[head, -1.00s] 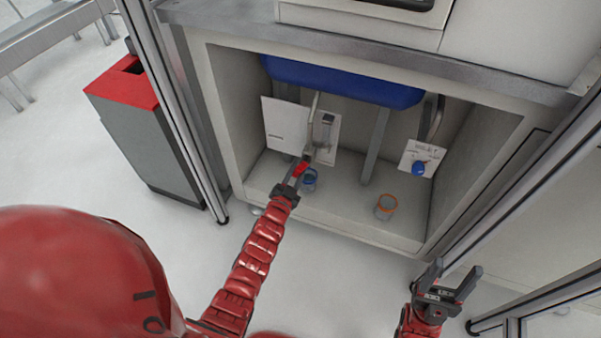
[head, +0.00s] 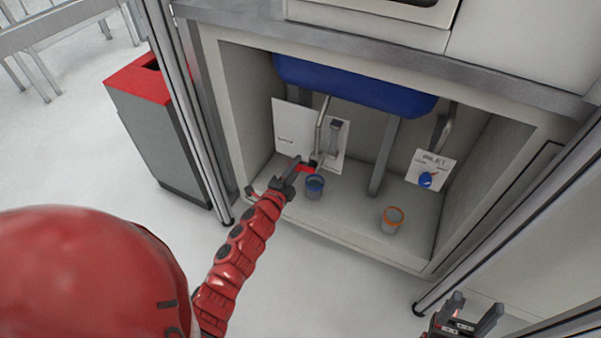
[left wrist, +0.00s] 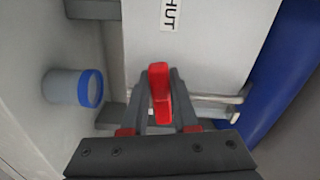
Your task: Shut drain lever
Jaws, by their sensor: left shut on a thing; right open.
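The red drain lever (head: 307,169) is on the pipework under the sink, low in front of a white panel. My left gripper (head: 297,171) reaches into the cabinet from the left and is shut on the lever. In the left wrist view the red lever (left wrist: 160,95) sits between the two dark fingers (left wrist: 160,85). A white label ending in "HUT" (left wrist: 171,12) shows on the panel above the fingers. The lever's pivot is hard to make out. My right gripper (head: 474,308) is open and empty at the lower right, outside the cabinet.
A blue-rimmed cup (head: 314,186) stands close by the left gripper; an orange-rimmed cup (head: 392,220) stands further right. A blue basin (head: 350,84) hangs above. A blue inlet handle (head: 426,180) is at the right. A metal post (head: 190,110) stands left of the cabinet.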

